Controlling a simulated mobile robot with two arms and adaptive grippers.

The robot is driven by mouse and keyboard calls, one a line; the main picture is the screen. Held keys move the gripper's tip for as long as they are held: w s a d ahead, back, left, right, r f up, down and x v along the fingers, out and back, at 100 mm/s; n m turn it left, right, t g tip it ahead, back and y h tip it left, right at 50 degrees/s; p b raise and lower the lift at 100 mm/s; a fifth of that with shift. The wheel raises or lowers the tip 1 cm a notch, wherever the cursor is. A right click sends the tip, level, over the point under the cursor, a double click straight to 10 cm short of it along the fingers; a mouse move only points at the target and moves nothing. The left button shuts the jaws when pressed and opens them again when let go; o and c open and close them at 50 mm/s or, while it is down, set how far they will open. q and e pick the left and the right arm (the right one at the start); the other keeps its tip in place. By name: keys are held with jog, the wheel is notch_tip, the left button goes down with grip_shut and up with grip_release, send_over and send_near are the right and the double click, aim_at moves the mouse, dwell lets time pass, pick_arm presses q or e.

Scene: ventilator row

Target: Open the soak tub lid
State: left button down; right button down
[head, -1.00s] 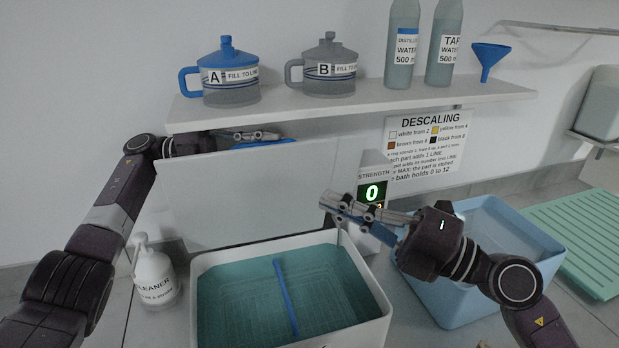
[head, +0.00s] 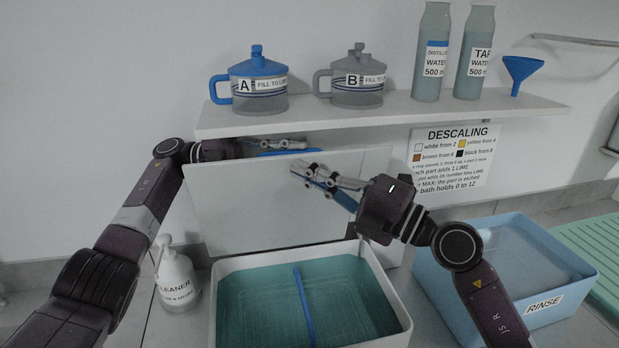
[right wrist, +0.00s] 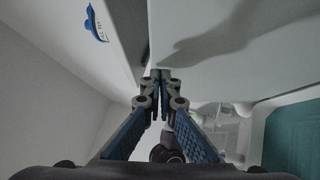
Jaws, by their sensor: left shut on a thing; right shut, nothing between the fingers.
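The soak tub (head: 396,300) stands open at the front centre with teal liquid inside and a blue bar across it. Its white lid (head: 235,205) stands nearly upright at the tub's back. My left gripper (head: 300,143) is at the lid's top edge, shut on a blue handle (head: 285,152) that is partly hidden behind the edge. My right gripper (head: 300,172) is shut and empty in front of the lid's upper part. In the right wrist view its closed fingertips (right wrist: 160,76) are close to the pale lid surface (right wrist: 235,45); contact cannot be told.
A shelf (head: 400,110) above holds jug A (head: 260,85), jug B (head: 358,80), two water bottles and a blue funnel (head: 520,72). A cleaner bottle (head: 176,280) stands left of the tub. A blue rinse tub (head: 450,285) stands right, beside a green rack (head: 590,250).

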pick_arm(q)
jog(key=shift+d, duration=0.15)
jog(key=shift+d+f, duration=0.15)
pick_arm(e)
jog(key=shift+w+a+r, duration=0.1)
jog(key=shift+w+r, duration=0.05)
jog(key=shift+w, duration=0.35)
jog(key=shift+w+r, duration=0.15)
jog(key=shift+w, duration=0.3)
pick_arm(q)
jog(key=c, duration=2.3)
grip_release()
jog(key=shift+s, duration=0.1)
